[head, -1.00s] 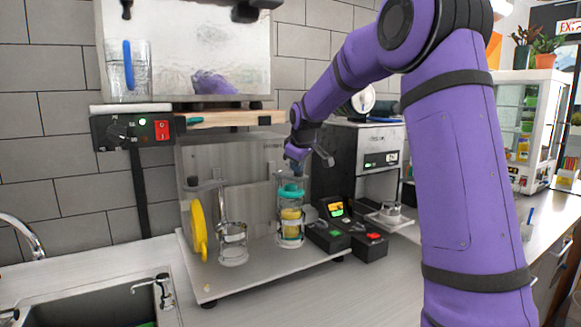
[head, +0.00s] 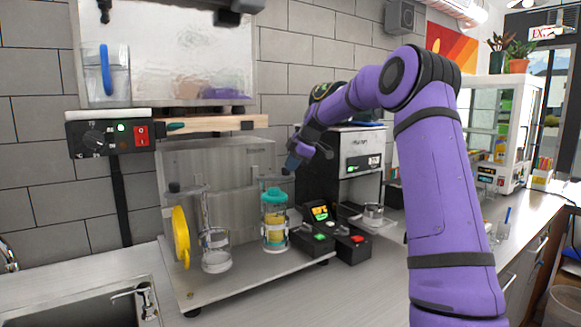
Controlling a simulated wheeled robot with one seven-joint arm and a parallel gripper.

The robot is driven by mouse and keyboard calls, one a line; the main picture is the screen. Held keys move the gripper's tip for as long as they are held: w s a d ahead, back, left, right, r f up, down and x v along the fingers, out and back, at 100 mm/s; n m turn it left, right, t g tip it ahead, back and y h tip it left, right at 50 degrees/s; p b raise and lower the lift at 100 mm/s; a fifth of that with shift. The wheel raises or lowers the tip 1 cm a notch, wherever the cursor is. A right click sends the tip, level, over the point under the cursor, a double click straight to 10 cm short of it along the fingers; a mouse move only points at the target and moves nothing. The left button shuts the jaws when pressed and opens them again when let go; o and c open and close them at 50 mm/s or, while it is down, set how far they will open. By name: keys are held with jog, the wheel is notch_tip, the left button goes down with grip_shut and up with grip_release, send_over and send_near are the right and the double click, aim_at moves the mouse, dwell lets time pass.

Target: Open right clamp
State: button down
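The cup sealer (head: 215,283) is a metal stand with a back plate and two clamps. The right clamp (head: 274,236) surrounds a clear cup with yellow contents and has a teal part (head: 273,196) at its top. The left clamp (head: 215,254) is a clear ring holder with an upright rod and looks empty. My gripper (head: 308,157) is just above and to the right of the right clamp's top. Its fingers look spread, with nothing between them. Whether a fingertip touches the clamp is unclear.
A yellow disc (head: 181,238) stands at the sealer's left. Two small button boxes (head: 346,240) and a coffee machine (head: 352,165) are close on the right. A control box with a red switch (head: 141,134) and a wooden shelf (head: 217,123) are above. A sink (head: 85,312) is front left.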

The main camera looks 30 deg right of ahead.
jog(key=shift+w+d+n+g+y, duration=0.35)
jog(key=shift+w+n, duration=0.3)
jog(key=shift+n, duration=0.25)
